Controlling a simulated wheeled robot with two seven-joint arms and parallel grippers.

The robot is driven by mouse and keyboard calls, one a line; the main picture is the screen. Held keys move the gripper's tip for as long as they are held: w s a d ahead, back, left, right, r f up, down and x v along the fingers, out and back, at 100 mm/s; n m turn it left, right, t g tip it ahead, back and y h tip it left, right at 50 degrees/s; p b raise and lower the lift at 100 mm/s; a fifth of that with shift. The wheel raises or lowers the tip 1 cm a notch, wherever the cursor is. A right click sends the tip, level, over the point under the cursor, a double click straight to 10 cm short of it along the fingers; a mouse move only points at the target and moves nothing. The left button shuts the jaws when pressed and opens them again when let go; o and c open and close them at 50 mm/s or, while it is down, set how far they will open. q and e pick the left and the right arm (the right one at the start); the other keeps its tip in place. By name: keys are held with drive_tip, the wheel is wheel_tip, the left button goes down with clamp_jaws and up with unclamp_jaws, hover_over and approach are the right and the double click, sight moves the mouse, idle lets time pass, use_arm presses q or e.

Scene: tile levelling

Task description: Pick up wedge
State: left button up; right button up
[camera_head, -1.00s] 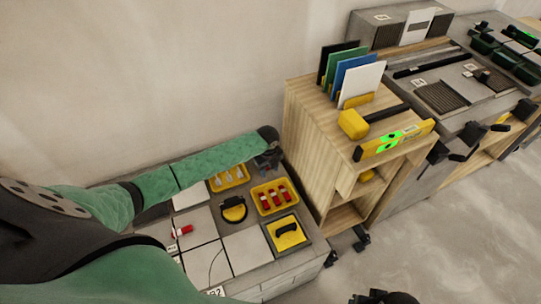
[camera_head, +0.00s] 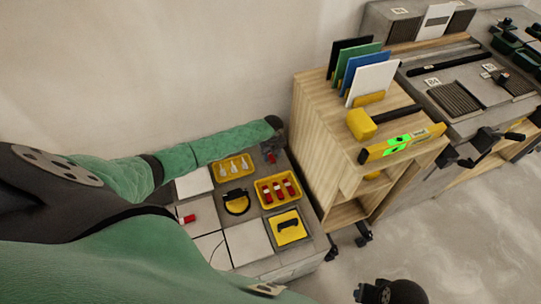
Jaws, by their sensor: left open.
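Several red wedges (camera_head: 278,191) lie in a yellow tray (camera_head: 264,205) on the grey work surface. Another red piece (camera_head: 187,219) stands among the pale tiles. My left gripper (camera_head: 270,154) is open at the far right end of my green-sleeved arm, above the back edge of the surface and behind the wedge tray. A small red patch shows at its fingers; I cannot tell what it is. A dark part at the bottom edge seems to be my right gripper (camera_head: 364,292); its fingers cannot be made out.
A yellow tray of white clips (camera_head: 233,167), a round yellow-and-black tool (camera_head: 236,202) and a yellow float (camera_head: 290,227) surround the wedge tray. A wooden cart (camera_head: 318,140) with a mallet (camera_head: 362,124) and a level (camera_head: 402,143) stands close on the right.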

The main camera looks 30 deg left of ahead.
use_arm(q)
drive_tip(key=shift+f, duration=0.4)
drive_tip(key=shift+c, duration=0.3)
drive_tip(key=c, duration=0.9)
drive_tip(key=shift+r, duration=0.1)
